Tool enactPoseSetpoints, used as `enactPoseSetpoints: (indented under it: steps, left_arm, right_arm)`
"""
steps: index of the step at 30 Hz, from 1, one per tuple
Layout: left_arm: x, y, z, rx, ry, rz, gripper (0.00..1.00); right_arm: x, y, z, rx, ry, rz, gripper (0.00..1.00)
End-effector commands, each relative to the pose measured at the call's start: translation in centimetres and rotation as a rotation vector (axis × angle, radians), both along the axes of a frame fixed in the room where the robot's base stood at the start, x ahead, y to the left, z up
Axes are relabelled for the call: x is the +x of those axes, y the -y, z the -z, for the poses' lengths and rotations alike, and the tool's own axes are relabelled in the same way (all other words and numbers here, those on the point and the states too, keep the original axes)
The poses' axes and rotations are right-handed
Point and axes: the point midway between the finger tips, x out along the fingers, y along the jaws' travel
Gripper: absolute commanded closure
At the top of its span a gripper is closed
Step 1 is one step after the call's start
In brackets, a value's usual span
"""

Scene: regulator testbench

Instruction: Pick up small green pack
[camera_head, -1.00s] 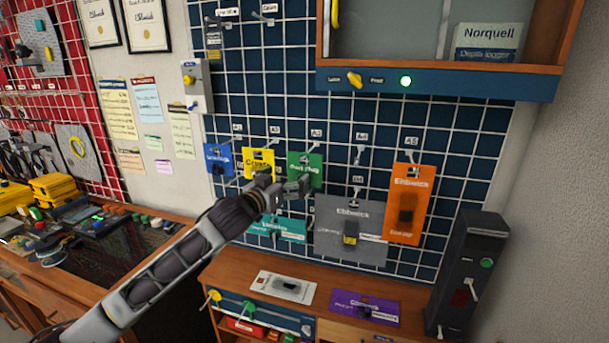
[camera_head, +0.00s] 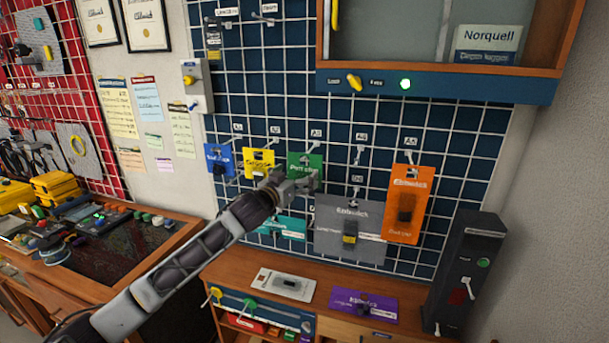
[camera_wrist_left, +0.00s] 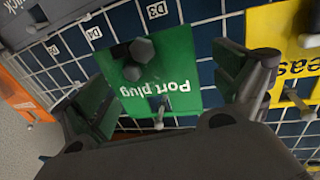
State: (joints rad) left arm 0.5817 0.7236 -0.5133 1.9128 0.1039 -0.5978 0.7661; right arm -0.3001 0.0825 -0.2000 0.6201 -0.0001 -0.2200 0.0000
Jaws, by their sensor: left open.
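The small green pack (camera_head: 306,164), labelled "Port plug", hangs on a peg of the blue grid wall, between the yellow pack and an empty peg. It also shows in the left wrist view (camera_wrist_left: 165,75), upside down, with a dark plug on its face. My left gripper (camera_head: 312,184) is in front of its lower part. In the left wrist view my left gripper (camera_wrist_left: 165,100) is open, with one finger on each side of the green pack. I cannot tell whether a finger touches it. My right gripper is not in view.
The yellow pack (camera_head: 258,163) and blue pack (camera_head: 219,160) hang to the left. A grey pack (camera_head: 350,225), an orange pack (camera_head: 408,200) and a teal pack (camera_head: 283,228) hang nearby. White and purple packs (camera_head: 363,304) lie on the wooden counter below. A dark post stands at right.

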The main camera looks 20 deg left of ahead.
Motion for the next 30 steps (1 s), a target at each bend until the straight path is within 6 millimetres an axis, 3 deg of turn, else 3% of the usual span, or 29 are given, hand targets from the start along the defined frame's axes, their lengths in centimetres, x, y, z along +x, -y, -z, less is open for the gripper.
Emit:
enactPoseSetpoints:
  steps: [6, 18, 30]
  left_arm:
    - [-0.01, 0.0, 0.0, 0.0, 0.0, 0.0, 0.04]
    - [-0.02, -0.01, -0.04, 0.0, 0.001, 0.0, 0.53]
    - [-0.01, -0.01, -0.35, -0.001, 0.001, 0.0, 0.53]
  right_arm:
    - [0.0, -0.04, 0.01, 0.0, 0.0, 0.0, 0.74]
    - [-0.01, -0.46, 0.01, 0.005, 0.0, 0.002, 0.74]
    - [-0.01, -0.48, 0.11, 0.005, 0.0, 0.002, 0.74]
